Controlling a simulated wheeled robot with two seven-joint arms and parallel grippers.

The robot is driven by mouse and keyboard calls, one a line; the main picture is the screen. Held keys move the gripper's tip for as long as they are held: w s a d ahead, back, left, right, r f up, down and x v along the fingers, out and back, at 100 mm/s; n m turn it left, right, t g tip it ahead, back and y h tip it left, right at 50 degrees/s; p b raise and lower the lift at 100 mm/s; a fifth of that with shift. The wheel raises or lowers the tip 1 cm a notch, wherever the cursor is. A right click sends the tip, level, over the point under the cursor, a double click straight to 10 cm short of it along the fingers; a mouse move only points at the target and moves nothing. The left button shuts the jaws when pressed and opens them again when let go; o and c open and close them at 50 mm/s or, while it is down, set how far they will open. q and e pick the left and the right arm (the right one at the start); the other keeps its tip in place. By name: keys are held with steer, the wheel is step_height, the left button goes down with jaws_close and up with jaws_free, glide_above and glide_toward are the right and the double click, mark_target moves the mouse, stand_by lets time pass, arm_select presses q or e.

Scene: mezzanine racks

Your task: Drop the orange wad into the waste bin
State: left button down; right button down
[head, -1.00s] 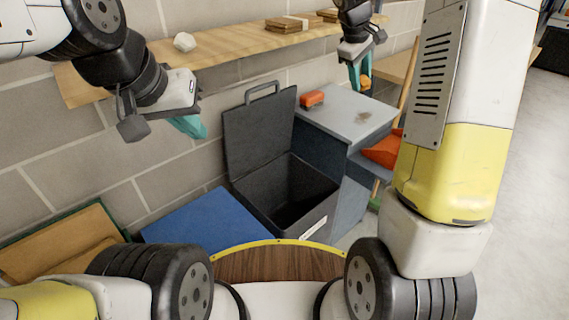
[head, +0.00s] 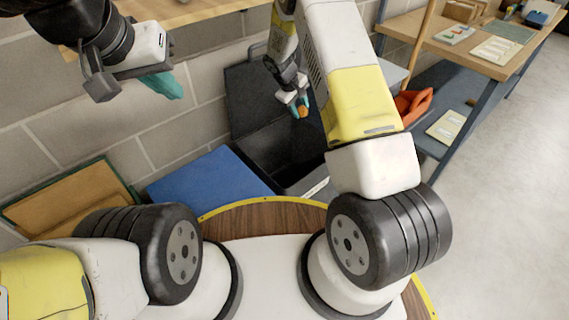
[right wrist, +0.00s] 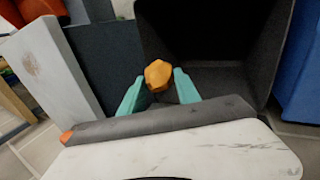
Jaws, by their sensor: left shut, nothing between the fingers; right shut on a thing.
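The orange wad (head: 303,112) is held between the teal fingertips of my right gripper (head: 297,103). In the right wrist view the wad (right wrist: 158,75) sits at the tips of my right gripper (right wrist: 158,88), with the dark bin interior behind it. The waste bin (head: 318,188) is a dark grey box with its lid (head: 245,105) raised against the wall. In the head view my right gripper appears over the bin's opening. The bin's rim also shows in the right wrist view (right wrist: 142,38). My left gripper (head: 170,88) is shut and empty at the upper left.
A blue lid or box (head: 205,180) stands left of the bin. A grey cabinet (head: 392,72) is to the right, partly hidden by my arm. A workbench (head: 470,50) and orange item (head: 413,105) lie further right. A wooden shelf (head: 190,12) runs along the wall.

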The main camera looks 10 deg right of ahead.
step_height(320, 180, down, 11)
steer(key=a, duration=0.2)
steer(key=shift+s+a, duration=0.15)
steer(key=shift+a, duration=0.2)
steer(key=c, duration=0.8)
jaws_free()
steer(key=v, duration=0.7)
steer(key=shift+r, duration=0.3)
steer(key=shift+s, duration=0.1)
